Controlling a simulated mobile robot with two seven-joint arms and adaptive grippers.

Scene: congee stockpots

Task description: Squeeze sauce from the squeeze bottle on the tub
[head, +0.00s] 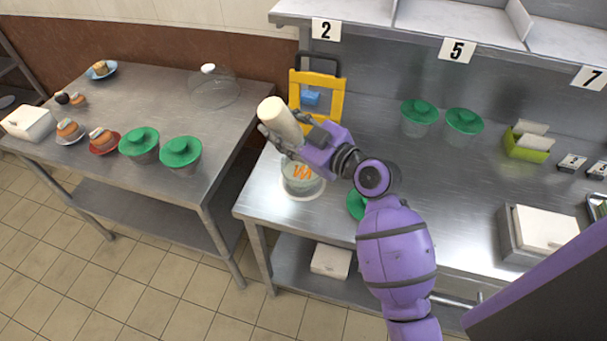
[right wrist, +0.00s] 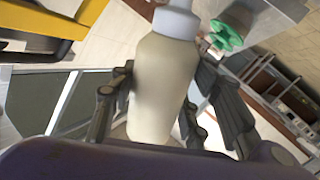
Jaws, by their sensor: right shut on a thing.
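My right gripper (head: 292,137) is shut on a cream squeeze bottle (head: 278,116) above the left end of the steel counter. The bottle is tilted with its broad end up and to the left; its lower end is hidden by the gripper. In the right wrist view the bottle (right wrist: 160,85) sits between the fingers (right wrist: 165,100), its pale grey cap end at the top. Below the gripper is a clear tub (head: 301,188) on the counter, with an orange zigzag of sauce showing in it. My left gripper is out of view.
A yellow frame (head: 338,104) stands just behind the bottle. A green lid (head: 356,205) lies partly hidden behind my right arm. Green-lidded tubs (head: 419,116) stand farther back. The left table (head: 120,95) holds more lidded tubs, a glass dome (head: 214,90) and small dishes.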

